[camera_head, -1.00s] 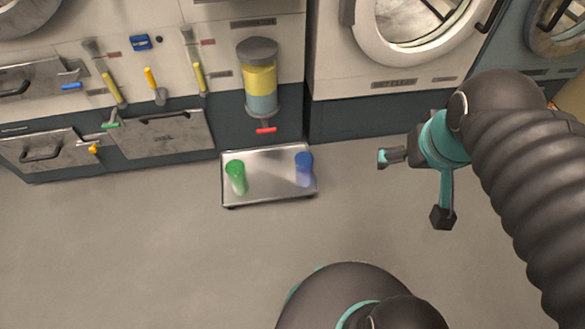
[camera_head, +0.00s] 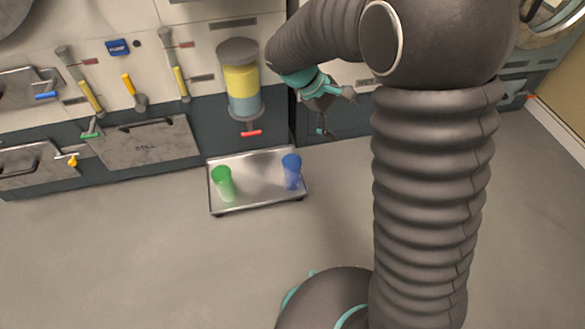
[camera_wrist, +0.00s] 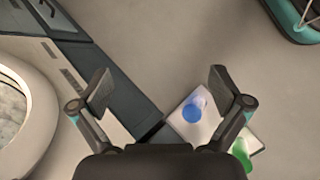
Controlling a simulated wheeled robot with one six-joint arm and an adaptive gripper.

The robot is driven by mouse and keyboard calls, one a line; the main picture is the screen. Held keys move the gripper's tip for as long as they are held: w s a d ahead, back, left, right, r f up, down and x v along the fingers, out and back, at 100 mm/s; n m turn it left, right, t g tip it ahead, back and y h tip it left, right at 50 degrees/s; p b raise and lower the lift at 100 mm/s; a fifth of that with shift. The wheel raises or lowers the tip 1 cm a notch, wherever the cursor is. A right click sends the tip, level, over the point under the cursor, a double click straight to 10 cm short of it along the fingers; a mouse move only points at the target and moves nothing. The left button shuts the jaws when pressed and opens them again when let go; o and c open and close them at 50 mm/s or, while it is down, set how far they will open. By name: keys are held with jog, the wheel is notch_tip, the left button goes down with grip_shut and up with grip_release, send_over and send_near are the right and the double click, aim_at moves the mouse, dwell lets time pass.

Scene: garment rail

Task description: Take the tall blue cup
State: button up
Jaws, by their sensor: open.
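The tall blue cup (camera_head: 292,171) stands upright near the right end of a silver tray (camera_head: 258,184) in the head view. A green cup (camera_head: 223,183) stands at the tray's left end. My gripper (camera_head: 338,115) is above and to the right of the blue cup, apart from it. In the wrist view my gripper (camera_wrist: 158,90) has its fingers spread with nothing between them. The blue cup (camera_wrist: 192,110) shows there just left of the right finger, and the green cup (camera_wrist: 242,156) is partly hidden below that finger.
A dispenser (camera_head: 241,84) with yellow and blue contents and a red handle (camera_head: 251,133) hangs on the panel behind the tray. In the wrist view a round machine door (camera_wrist: 12,105) is at left. The floor (camera_head: 130,265) before the tray is clear.

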jog(key=w+a+f+n+t+h+b, duration=0.1)
jog(key=w+a+f+n+h, duration=0.15)
jog(key=f, duration=0.25)
jog(key=w+a+f+n+h, duration=0.1)
jog(key=w+a+f+n, duration=0.1)
jog(key=w+a+f, duration=0.3)
jog(key=n+t+h+b, duration=0.2)
jog(key=n+t+b, duration=0.1)
jog(key=n+t, duration=0.85)
send_near(286, 180)
jog(key=shift+w+a+r+g, duration=0.1)
jog(key=shift+w+r+g, duration=0.15)
jog(key=shift+r+g, duration=0.2)
jog(key=p+x, duration=0.1)
jog(key=x, duration=0.7)
jog(key=shift+f, duration=0.1)
jog(key=shift+x, duration=2.85)
jog(key=shift+w+a, duration=0.1)
jog(key=shift+a, duration=0.15)
jog(key=c, duration=1.2)
